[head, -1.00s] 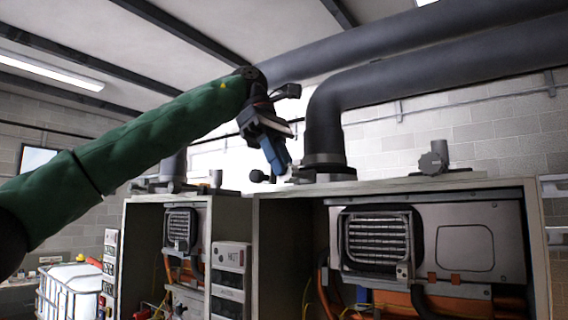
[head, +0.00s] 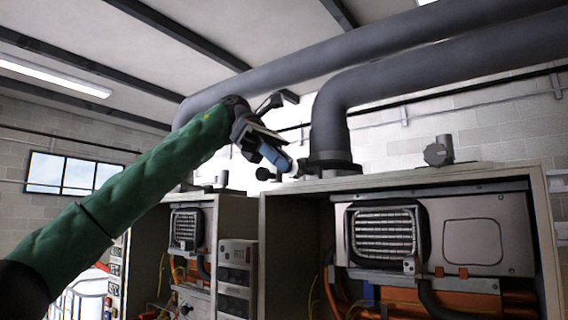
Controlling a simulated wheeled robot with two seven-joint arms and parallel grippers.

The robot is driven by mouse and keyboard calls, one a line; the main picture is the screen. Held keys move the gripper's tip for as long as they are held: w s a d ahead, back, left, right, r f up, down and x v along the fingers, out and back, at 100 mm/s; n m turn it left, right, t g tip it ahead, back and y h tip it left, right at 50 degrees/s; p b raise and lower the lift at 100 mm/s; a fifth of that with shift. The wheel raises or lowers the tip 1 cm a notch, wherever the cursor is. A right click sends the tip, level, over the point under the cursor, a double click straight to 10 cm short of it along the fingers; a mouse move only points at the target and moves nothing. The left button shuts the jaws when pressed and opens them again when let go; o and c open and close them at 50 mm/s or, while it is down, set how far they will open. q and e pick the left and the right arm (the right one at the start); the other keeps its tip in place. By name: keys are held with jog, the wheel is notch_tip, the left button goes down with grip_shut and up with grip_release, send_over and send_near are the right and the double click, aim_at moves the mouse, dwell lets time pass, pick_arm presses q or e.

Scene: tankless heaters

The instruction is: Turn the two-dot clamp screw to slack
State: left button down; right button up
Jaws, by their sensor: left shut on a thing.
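My left gripper (head: 284,162) reaches in from the left on its green-sleeved arm. Its blue fingers are shut at the left side of the collar (head: 333,163) at the foot of the large grey pipe. A small pale piece, seemingly the clamp screw (head: 294,170), shows at the fingertips. The fingers hide most of it, and no dot marks can be made out. A dark round knob (head: 263,174) sticks out to the left just below the fingers. My right gripper is not in view.
The collar sits on top of an open heater cabinet (head: 400,185). Large grey pipes (head: 430,85) run behind and above the gripper. A grey valve-like fitting (head: 438,152) stands on the cabinet's right. A second cabinet (head: 235,215) stands to the left.

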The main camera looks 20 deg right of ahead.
pick_arm(q)
jog(key=shift+f, duration=0.1)
jog(key=c, duration=1.3)
grip_release()
